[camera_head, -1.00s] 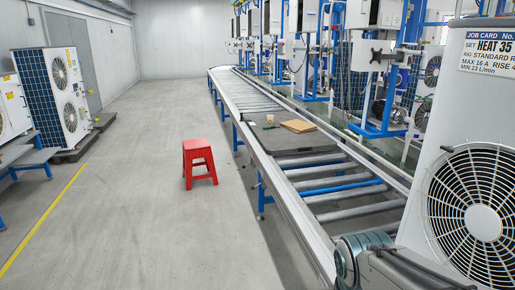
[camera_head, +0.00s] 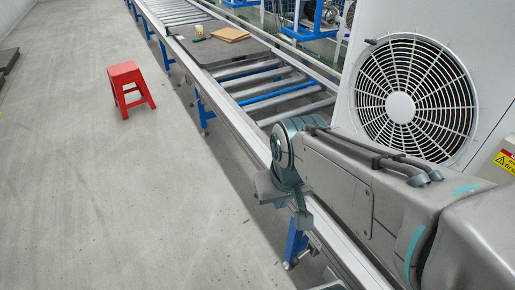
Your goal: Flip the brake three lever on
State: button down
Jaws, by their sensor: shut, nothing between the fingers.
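No lever marked brake three can be made out in the current view. My arm reaches in from the lower right, and its joint hangs over the near rail of the roller conveyor (camera_head: 232,110). A large white unit (camera_head: 355,75) with a round black fan grille (camera_head: 440,95) stands on the conveyor at the right, behind my arm.
A red stool (camera_head: 127,88) stands on open grey floor left of the conveyor. A dark board (camera_head: 215,60) on the rollers carries a brown flat piece (camera_head: 230,34) and a small cup (camera_head: 199,31). A yellow warning label (camera_head: 505,160) shows at the right edge.

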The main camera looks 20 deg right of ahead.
aim_at(295, 261)
jog(key=z, duration=2.3)
jog(key=k, duration=1)
jog(key=z, duration=0.1)
